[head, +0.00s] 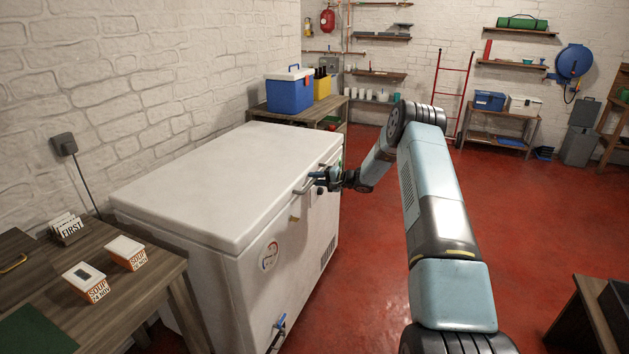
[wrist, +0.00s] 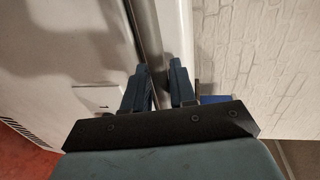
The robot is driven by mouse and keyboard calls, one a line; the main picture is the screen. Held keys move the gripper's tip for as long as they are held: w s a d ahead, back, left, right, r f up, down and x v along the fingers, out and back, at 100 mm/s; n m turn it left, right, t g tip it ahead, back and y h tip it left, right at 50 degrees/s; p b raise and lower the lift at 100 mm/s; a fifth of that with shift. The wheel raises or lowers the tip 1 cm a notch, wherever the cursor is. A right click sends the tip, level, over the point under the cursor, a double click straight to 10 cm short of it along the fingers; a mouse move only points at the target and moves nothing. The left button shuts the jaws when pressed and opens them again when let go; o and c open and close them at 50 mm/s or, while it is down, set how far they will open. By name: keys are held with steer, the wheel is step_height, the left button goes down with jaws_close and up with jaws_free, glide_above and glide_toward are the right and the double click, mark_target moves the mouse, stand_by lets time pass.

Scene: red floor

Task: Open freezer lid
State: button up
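The white chest freezer (head: 250,250) stands against the left wall. Its lid (head: 235,180) is down, flat on the body. A metal handle (head: 303,187) is on the lid's front edge. My gripper (head: 316,178) is at the right end of this handle. In the wrist view my gripper (wrist: 159,68) has its two fingers apart, with a grey bar (wrist: 145,25), seemingly the handle, running between them. Whether both fingers press on it cannot be told. Part of the handle is hidden by the gripper.
A wooden table (head: 110,300) with soup boxes (head: 126,252) stands at the near left. A shelf table with a blue cooler (head: 290,92) is just behind the freezer. A dark bench (head: 585,315) is at the near right.

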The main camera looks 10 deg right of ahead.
jaws_close()
stand_by(0.3)
